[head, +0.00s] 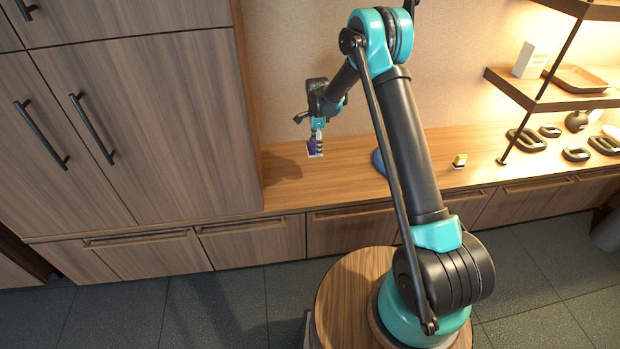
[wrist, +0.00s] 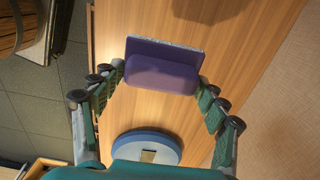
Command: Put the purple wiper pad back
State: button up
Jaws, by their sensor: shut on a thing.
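The purple wiper pad (wrist: 162,75) is a purple block with a wider purple plate and a pale grey edge. In the wrist view it sits between the fingertips of my gripper (wrist: 160,80), which is shut on it. In the head view the pad (head: 311,148) shows small at my gripper (head: 317,138), over the left part of the wooden counter. I cannot tell whether it touches the counter. A round blue disc (wrist: 143,149) with a tan square patch shows below the pad in the wrist view. The disc (head: 379,161) is partly hidden behind my arm in the head view.
A yellow and black block (head: 460,160) stands on the counter (head: 285,190) to the right. Dark dishes (head: 526,139) lie further right beneath shelves (head: 548,104) holding a wooden tray (head: 577,79). A tall wooden cabinet (head: 165,120) closes off the left.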

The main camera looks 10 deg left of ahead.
aim_at(316, 179)
notch_tip(316, 179, down, 17)
jog(key=shift+r, duration=0.2)
jog(key=shift+f, duration=0.1)
dwell(0.3)
jog(key=o, duration=1)
notch_tip(316, 179, up, 12)
jog(key=shift+d+r, duration=0.1)
jog(key=shift+r, duration=0.1)
